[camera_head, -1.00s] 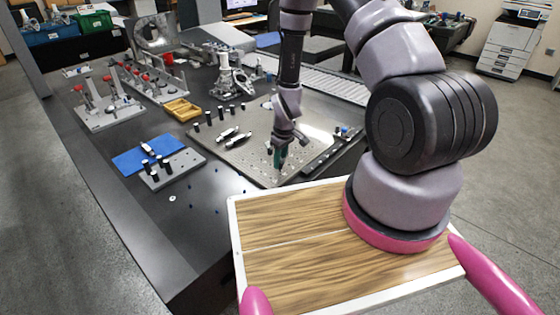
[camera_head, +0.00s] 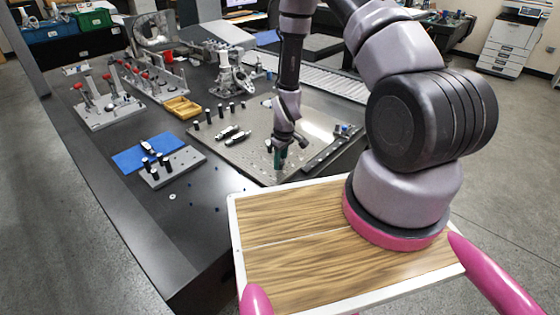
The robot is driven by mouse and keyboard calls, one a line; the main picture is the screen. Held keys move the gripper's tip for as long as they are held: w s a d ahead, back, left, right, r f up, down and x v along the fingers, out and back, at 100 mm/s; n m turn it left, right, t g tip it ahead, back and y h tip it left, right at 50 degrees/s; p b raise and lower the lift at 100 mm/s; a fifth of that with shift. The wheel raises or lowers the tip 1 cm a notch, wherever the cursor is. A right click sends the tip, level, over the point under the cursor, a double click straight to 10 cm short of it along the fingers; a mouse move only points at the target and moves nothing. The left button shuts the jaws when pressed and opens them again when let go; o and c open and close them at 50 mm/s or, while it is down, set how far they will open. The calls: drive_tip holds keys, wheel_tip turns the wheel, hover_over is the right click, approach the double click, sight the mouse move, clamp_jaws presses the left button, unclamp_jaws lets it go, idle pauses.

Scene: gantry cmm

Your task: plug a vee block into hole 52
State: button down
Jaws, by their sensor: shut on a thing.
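A grey plate with a grid of small holes (camera_head: 222,148) lies on the dark table. The hole numbers are too small to read, so I cannot pick out hole 52. My gripper (camera_head: 280,163) is low over the front part of this plate, pointing down. A dark green piece shows at its end. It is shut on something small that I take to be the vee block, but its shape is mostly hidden. I cannot tell whether it touches the plate or sits in a hole.
Several black pegs (camera_head: 209,117) and dark cylindrical parts (camera_head: 237,138) stand or lie on the plate. To the left are a small grey block with pegs (camera_head: 184,162), a blue mat (camera_head: 127,159) and a yellow tray (camera_head: 182,107). Clamp fixtures (camera_head: 113,107) stand behind. The table's front left is mostly clear.

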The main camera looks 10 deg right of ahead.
drive_tip(key=shift+f, duration=0.1)
drive_tip(key=c, duration=0.6)
unclamp_jaws()
drive_tip(key=r, duration=0.7)
drive_tip(key=s+r, duration=0.1)
drive_tip(key=r, duration=0.3)
drive_tip(key=shift+d, duration=0.4)
wheel_tip(320, 180, up, 26)
drive_tip(key=d+m+t, duration=0.3)
drive_tip(key=m, duration=0.2)
drive_tip(key=s+d+r+m+t, duration=0.1)
drive_tip(key=s+r+m, duration=0.2)
drive_tip(key=s+r, duration=0.6)
drive_tip(key=s+d+r+m+t+y, duration=0.1)
drive_tip(key=s+r+m+t, duration=0.1)
drive_tip(key=s+r, duration=0.8)
drive_tip(key=shift+r+m, duration=0.25)
drive_tip(key=shift+m, duration=0.25)
